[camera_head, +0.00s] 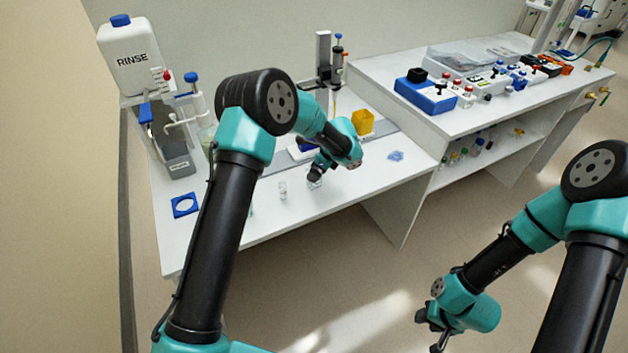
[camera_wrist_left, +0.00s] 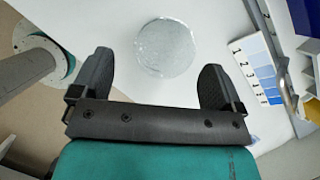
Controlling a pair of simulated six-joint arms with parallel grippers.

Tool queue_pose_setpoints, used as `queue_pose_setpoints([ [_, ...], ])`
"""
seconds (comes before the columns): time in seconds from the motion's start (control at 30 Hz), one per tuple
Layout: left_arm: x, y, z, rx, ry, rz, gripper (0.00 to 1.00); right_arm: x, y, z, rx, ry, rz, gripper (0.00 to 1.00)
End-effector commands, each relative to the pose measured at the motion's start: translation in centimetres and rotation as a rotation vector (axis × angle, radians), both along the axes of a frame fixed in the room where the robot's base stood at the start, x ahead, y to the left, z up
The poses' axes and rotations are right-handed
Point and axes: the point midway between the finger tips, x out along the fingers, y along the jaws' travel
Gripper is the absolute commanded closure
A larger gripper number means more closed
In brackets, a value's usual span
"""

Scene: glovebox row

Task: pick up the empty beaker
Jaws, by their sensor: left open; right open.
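A clear glass beaker (camera_wrist_left: 166,47) shows from above as a round outline on the white bench in the left wrist view. It looks clear, with no coloured contents. My left gripper (camera_wrist_left: 157,66) is open, with one finger on either side of the near part of the beaker's outline; neither finger visibly touches it. In the head view the beaker (camera_head: 315,183) is a small clear shape just below my left gripper (camera_head: 318,172), which partly hides it. My right gripper (camera_head: 429,333) is open and empty, over the floor in front of the benches.
A small clear vessel (camera_head: 282,189) stands left of the beaker. A yellow container (camera_head: 362,121) and a RINSE bottle (camera_head: 130,55) are behind. A colour chart (camera_wrist_left: 257,72) is beside the right finger.

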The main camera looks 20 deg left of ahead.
Motion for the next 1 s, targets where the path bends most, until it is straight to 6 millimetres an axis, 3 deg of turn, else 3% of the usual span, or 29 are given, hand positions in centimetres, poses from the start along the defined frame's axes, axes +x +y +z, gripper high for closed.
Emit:
queue_pose_setpoints([
  [0.27, 0.0, 0.1, -0.2, 0.0, 0.001, 0.0, 0.07, 0.0, 0.0, 0.0, 0.0, 0.0, 0.0, 0.57],
  [0.7, 0.6, 1.8, -4.7, -0.001, 0.001, -0.001, 0.07, 0.0, 0.0, 0.0, 0.0, 0.0, 0.0, 0.57],
  [1.0, 0.7, 1.8, -4.8, -0.001, 0.0, 0.0, 0.07, 0.0, 0.0, 0.0, 0.0, 0.0, 0.0, 0.57],
])
